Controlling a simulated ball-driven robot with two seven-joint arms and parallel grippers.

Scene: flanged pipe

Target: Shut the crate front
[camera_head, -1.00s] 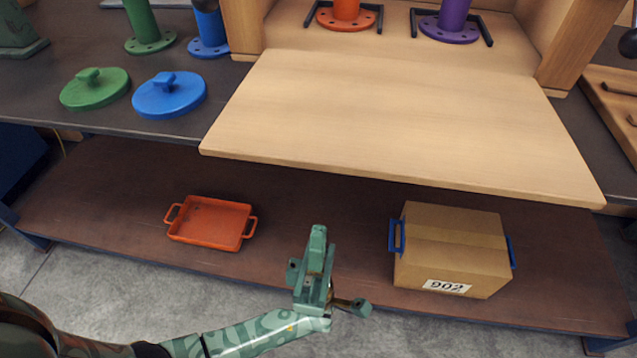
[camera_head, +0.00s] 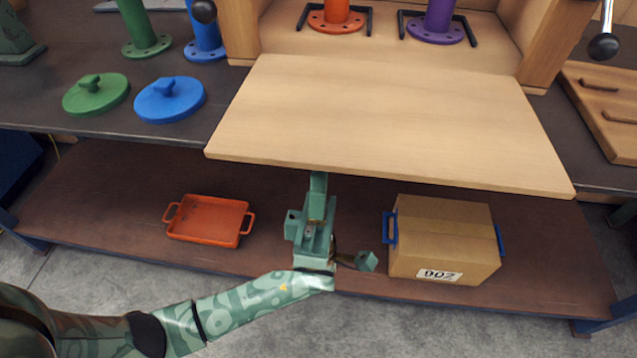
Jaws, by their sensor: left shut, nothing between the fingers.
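The crate front (camera_head: 390,125) is a pale wooden panel hinged at its far edge, folded down and jutting out over the bench's front edge. The wooden crate (camera_head: 240,30) stands behind it, holding an orange flanged pipe (camera_head: 336,16) and a purple flanged pipe (camera_head: 436,22). My left gripper (camera_head: 318,185) is shut and empty, pointing up at the panel's near edge. Its tip is at or just under that edge; I cannot tell whether they touch. My right gripper is not in view.
Green (camera_head: 96,94) and blue (camera_head: 170,97) lids lie left on the bench, near green and blue pipes. On the lower shelf are an orange tray (camera_head: 210,220) and a cardboard box (camera_head: 445,240). A wooden board with handles (camera_head: 605,115) lies at right.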

